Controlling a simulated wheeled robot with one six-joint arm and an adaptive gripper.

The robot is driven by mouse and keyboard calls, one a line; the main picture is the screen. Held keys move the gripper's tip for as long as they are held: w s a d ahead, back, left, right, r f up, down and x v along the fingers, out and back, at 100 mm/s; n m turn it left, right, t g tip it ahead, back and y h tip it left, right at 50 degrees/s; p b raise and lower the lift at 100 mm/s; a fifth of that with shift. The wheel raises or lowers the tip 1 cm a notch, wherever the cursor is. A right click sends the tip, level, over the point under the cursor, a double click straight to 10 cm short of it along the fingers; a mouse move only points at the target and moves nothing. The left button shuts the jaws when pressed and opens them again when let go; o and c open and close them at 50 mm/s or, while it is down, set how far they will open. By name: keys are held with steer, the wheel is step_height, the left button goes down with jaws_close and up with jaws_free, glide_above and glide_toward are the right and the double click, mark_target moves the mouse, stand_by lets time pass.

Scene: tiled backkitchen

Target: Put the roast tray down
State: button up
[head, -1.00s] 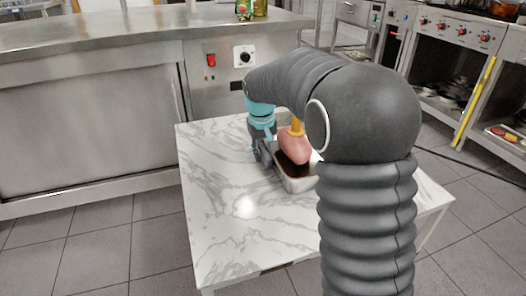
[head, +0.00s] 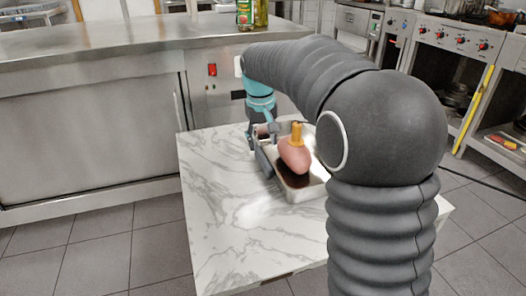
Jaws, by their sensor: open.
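The roast tray (head: 301,192) is a shallow metal pan with a pinkish roast (head: 294,155) and dark sauce in it. An orange-yellow piece (head: 297,133) stands up from the roast. The tray rests on the white marble-patterned table (head: 228,215), and my arm hides its right side. My gripper (head: 262,150) is at the tray's left far edge, beside the rim. It is open; whether a finger still touches the rim cannot be made out.
A steel counter (head: 100,50) stands behind the table, with a can (head: 245,14) and a bottle (head: 261,12) on it. Steel cooking units (head: 455,40) stand at the right. The table's left and front parts are clear.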

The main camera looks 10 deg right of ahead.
steer(key=s+d+r+m+t, duration=0.1)
steer(key=s+d+r, duration=0.15)
steer(key=s, duration=0.55)
steer(key=s+d+r+t, duration=0.1)
steer(key=s+d+r, duration=0.15)
steer(key=s, duration=0.65)
steer(key=s+d+f+t, duration=0.1)
steer(key=s+f, duration=0.2)
steer(key=s, duration=0.4)
steer(key=s+d+f+m, duration=0.1)
steer(key=s+f, duration=0.3)
steer(key=s, duration=0.4)
steer(key=shift+t+y, duration=0.3)
steer(key=shift+t, duration=0.1)
